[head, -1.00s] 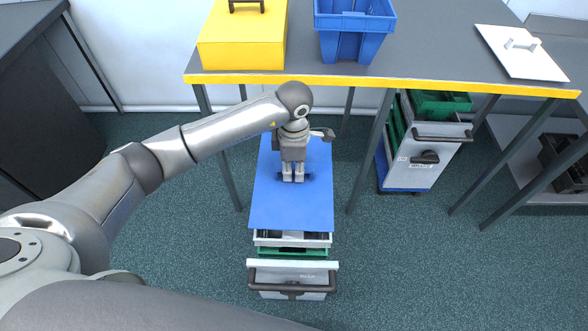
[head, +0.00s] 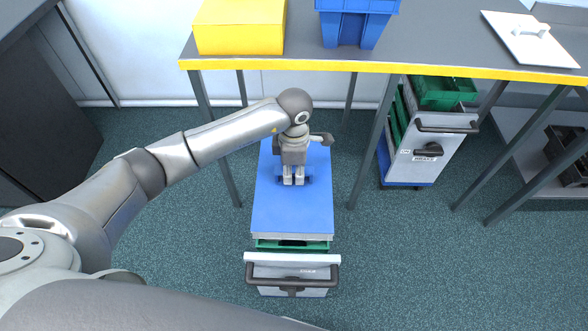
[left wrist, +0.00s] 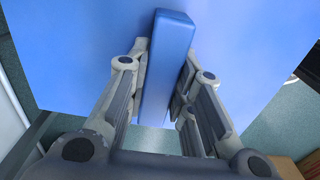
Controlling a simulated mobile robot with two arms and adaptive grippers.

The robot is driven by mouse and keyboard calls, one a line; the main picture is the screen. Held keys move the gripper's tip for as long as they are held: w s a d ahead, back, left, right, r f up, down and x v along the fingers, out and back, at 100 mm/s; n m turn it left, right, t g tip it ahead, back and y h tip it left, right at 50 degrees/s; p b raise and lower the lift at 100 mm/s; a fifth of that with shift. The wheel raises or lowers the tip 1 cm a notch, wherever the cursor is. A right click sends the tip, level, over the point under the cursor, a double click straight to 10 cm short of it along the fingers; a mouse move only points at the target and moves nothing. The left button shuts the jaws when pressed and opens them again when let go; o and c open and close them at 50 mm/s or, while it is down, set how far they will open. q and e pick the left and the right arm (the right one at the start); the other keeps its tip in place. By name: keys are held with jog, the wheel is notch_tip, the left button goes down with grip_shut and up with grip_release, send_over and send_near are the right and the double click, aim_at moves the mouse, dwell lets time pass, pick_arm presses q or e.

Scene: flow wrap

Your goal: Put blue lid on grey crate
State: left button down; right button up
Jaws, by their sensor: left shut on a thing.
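The blue lid (head: 290,215) is a flat sheet lying level over a stack of crates below the table. My left gripper (head: 293,178) is shut on the lid's raised handle bar, which shows between the fingers in the left wrist view (left wrist: 167,70). The grey crate (head: 292,238) shows only as a thin pale strip just under the lid's near edge. The lid hides its opening, and I cannot tell whether the lid rests fully on it. My right gripper is not in view.
A green crate (head: 290,244) sits below the grey one, in a cart with a dark handle (head: 292,281). The table (head: 420,45) behind bears a yellow box (head: 240,30), a blue crate (head: 357,20) and a white lid (head: 530,38). Another cart (head: 425,150) stands at right.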

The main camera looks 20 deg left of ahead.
pick_arm(q)
jog(key=shift+r, duration=0.1)
jog(key=c, duration=1.2)
grip_release()
notch_tip(320, 180, up, 12)
notch_tip(320, 180, up, 7)
jog(key=p, duration=0.3)
jog(key=shift+p, duration=0.4)
